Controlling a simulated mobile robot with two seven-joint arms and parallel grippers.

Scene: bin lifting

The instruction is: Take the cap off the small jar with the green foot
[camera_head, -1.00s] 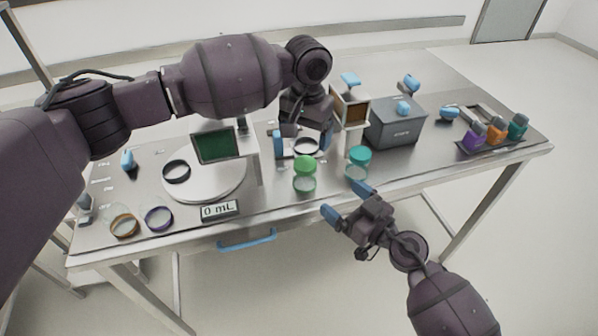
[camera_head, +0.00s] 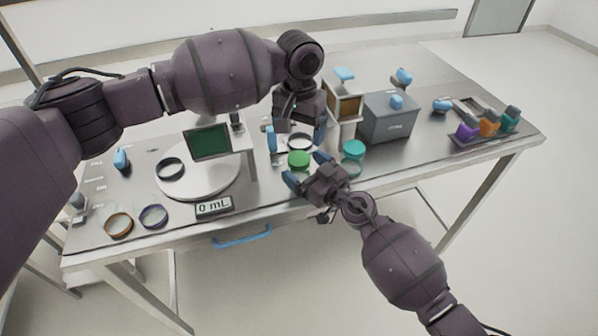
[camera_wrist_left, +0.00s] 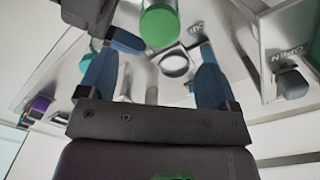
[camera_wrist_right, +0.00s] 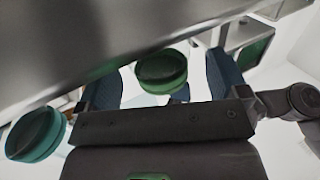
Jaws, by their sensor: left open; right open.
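In the right wrist view the green part (camera_wrist_right: 162,72) lies between the fingers; contact cannot be told. In the left wrist view the green part (camera_wrist_left: 160,25) is beyond the fingers.
A teal-topped jar (camera_head: 353,149) stands close on the right. A grey box (camera_head: 388,118) is behind it. A green screen (camera_head: 208,142) and white turntable (camera_head: 205,182) are left. A readout (camera_head: 214,206) sits at the front edge. Purple, orange and teal items (camera_head: 488,124) stand far right.

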